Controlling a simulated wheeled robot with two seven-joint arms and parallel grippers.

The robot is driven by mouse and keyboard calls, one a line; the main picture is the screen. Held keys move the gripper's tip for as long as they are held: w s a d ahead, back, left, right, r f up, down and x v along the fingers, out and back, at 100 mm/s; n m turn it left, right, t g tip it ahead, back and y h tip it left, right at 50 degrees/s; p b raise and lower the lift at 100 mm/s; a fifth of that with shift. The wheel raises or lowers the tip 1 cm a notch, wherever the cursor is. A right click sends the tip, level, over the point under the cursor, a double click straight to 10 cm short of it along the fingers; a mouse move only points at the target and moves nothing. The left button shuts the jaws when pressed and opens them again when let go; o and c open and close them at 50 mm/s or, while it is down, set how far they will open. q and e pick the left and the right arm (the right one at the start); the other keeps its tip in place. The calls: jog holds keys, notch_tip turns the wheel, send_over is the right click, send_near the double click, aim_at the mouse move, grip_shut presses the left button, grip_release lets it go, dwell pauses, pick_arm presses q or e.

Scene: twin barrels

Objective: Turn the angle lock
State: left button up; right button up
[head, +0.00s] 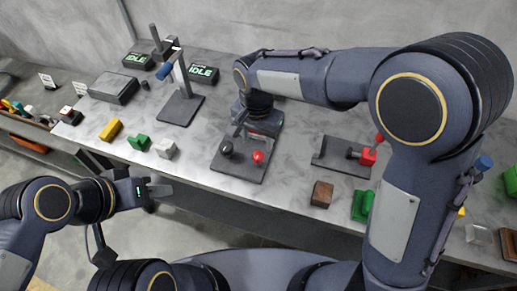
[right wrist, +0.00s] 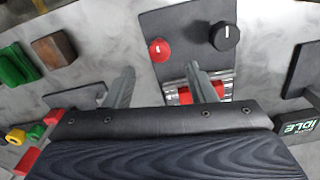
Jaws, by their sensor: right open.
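A dark square plate (head: 240,172) lies near the middle of the bench. It carries a black round knob (head: 226,147) and a red round knob (head: 258,156). In the right wrist view the black knob (right wrist: 224,37) has a white pointer mark, and the red knob (right wrist: 161,50) is left of it. A silver fixture with a red part (right wrist: 228,86) sits at the plate's edge. My right gripper (right wrist: 160,88) is open, its fingers apart; one finger overlaps the silver fixture in view. Contact cannot be told. My left gripper (head: 155,190) hangs off the bench's front edge.
A post stand with a blue handle (head: 165,71) stands behind left. Yellow (head: 111,129), green (head: 139,142) and white blocks (head: 166,148) lie left. A bracket with a red part (head: 367,156), a brown block (head: 322,194) and a green block (head: 361,206) lie right.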

aim_at(258, 155)
notch_tip(258, 155, down, 7)
jog(key=shift+r, duration=0.1)
dwell(0.3)
jog(key=c, duration=1)
